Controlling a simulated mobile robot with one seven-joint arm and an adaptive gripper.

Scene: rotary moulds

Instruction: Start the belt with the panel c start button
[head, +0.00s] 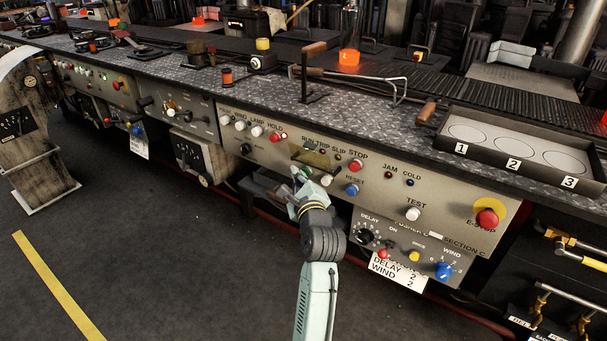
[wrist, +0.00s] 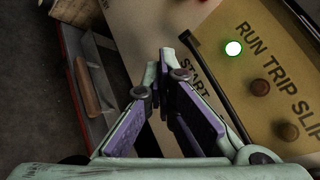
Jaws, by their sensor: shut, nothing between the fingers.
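The panel marked section C (head: 250,152) faces me, with its row of lamps and buttons. My gripper (head: 299,176) is at the panel's front, below the RUN, TRIP and SLIP labels. In the wrist view my gripper (wrist: 168,72) is shut and empty, its fingers over the START label (wrist: 194,78). The start button itself is hidden behind the fingers. The RUN lamp (wrist: 234,48) glows green; the TRIP lamp (wrist: 260,88) and SLIP lamp (wrist: 288,131) are dark. I cannot tell whether the fingertips touch the button.
A red STOP button (head: 356,166) and blue RESET button (head: 352,190) sit right of my gripper. A dark bar (wrist: 212,75) runs beside the fingers. A red E-STOP (head: 487,218) is farther right. The conveyor (head: 500,98) lies behind the bench. The floor in front is open.

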